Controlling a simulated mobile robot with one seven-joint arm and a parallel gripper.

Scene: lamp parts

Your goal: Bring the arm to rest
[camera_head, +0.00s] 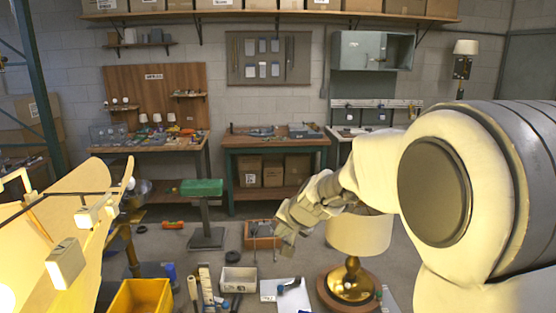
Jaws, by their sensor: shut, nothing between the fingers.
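My arm comes in from the right side of the head view and reaches toward the middle. My gripper (284,240) is at the end of it, pointing down and to the left, shut with nothing held. It shows in front of the workshop floor, left of a lamp. The lamp has a cream shade (362,233) and a round brass base (350,284) on a dark disc. My forearm and wrist hide part of the shade's top edge. I cannot tell the exact gap between my gripper and the shade.
A yellow bin (143,297), a white box (239,279), and a white sheet with a dark part (290,288) are low in front. A large lit shade (62,225) fills the left.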

